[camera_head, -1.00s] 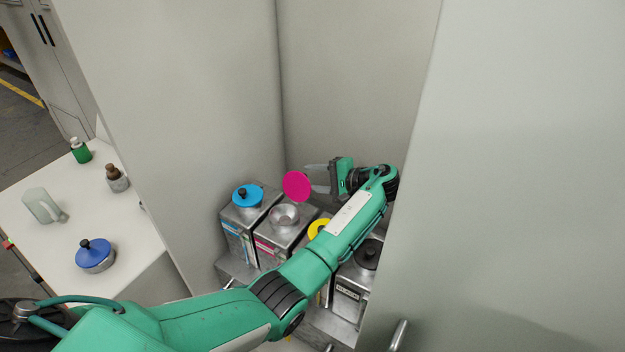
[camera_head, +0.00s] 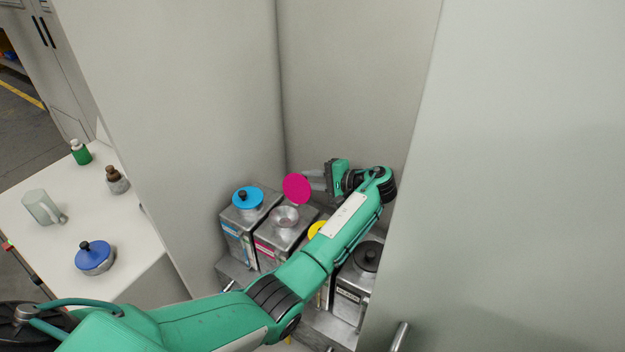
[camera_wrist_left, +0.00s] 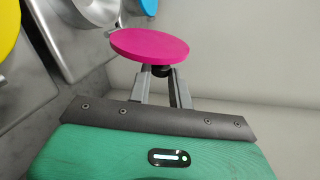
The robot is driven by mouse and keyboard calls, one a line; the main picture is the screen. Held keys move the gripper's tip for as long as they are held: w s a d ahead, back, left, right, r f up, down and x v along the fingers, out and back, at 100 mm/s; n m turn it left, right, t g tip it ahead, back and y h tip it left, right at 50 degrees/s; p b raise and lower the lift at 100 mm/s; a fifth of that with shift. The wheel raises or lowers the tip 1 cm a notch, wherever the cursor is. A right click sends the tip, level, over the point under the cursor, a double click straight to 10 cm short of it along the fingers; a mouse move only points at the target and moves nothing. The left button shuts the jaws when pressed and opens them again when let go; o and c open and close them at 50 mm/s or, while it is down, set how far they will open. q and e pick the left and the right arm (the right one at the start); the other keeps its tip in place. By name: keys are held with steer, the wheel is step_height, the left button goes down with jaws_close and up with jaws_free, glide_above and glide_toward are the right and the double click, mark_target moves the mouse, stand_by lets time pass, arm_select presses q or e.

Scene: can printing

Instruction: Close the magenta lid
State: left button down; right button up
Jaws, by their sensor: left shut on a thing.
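The magenta lid (camera_head: 297,188) is a round disc, tilted open above its can. The magenta can (camera_head: 277,238) stands in the cabinet with its round metal mouth (camera_head: 284,216) uncovered. My left gripper (camera_head: 308,181) reaches in from the right and is shut on the lid's dark knob, behind the disc. In the left wrist view the lid (camera_wrist_left: 149,45) is seen above the two fingers (camera_wrist_left: 160,75), which close on the black knob below it. My right gripper is not in view.
Cans with a blue lid (camera_head: 248,197), a yellow lid (camera_head: 318,228) and a black lid (camera_head: 367,256) stand in the same row. Cabinet walls enclose them. A white table (camera_head: 40,235) at left holds a jug (camera_head: 42,207), bottles and a blue-lidded pot (camera_head: 94,258).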

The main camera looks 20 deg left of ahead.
mark_target(307, 182)
arm_select(q)
steer(key=s+n+t, duration=0.1)
steer(key=s+r+n+t+b, duration=0.1)
steer(key=s+n, duration=0.1)
steer(key=shift+a+r, duration=0.2)
steer(key=shift+s+a+r+n+t+b, duration=0.1)
steer(key=shift+s+r+n+t+b, duration=0.1)
steer(key=shift+s+n+t+b, duration=0.6)
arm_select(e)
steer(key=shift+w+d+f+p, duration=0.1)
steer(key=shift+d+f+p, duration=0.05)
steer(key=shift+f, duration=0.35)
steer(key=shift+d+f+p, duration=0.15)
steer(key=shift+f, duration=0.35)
arm_select(q)
steer(key=shift+w+g, duration=0.15)
steer(key=shift+g, duration=0.25)
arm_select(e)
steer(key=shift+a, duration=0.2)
